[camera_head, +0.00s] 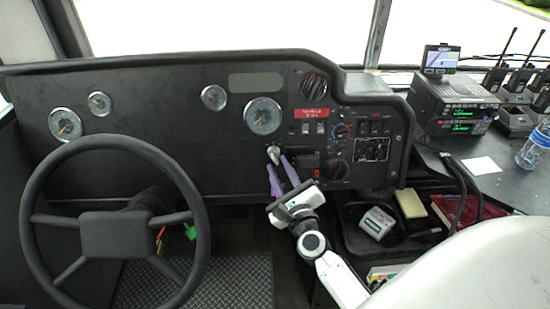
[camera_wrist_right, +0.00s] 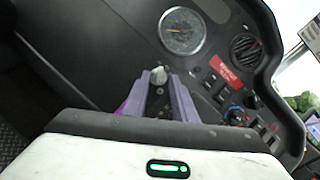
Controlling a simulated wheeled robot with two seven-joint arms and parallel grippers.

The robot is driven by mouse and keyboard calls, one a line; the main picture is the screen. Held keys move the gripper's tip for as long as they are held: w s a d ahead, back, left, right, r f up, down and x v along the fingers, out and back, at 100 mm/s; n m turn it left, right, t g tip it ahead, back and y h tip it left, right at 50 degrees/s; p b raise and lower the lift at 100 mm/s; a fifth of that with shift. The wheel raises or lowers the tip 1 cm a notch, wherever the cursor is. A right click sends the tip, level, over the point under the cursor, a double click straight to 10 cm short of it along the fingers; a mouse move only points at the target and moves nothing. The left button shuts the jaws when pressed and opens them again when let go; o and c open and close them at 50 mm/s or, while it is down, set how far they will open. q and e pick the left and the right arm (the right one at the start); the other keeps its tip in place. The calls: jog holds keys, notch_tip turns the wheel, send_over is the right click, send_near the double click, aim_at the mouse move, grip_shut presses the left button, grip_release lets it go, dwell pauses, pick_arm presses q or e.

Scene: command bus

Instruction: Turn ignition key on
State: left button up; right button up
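The ignition key (camera_head: 273,152) is a small light-grey knob on the black dashboard panel, below the large gauge. It also shows in the right wrist view (camera_wrist_right: 159,75), between and slightly beyond the fingertips. My right gripper (camera_head: 277,162) has purple fingers that point up at the key from below. The fingers are spread apart, with a gap between them, one on each side of the key's line. I cannot tell whether either finger touches the key. My left gripper is not in view.
A black steering wheel (camera_head: 197,215) stands at the left. Gauges, including a large one (camera_head: 262,115), switches and a red label (camera_head: 311,113) surround the key. Radios (camera_head: 455,105) and a water bottle (camera_head: 535,148) sit on the right counter. An open bin with boxes lies below it.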

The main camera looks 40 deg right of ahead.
aim_at(277, 164)
jog(key=shift+x, duration=2.15)
grip_shut()
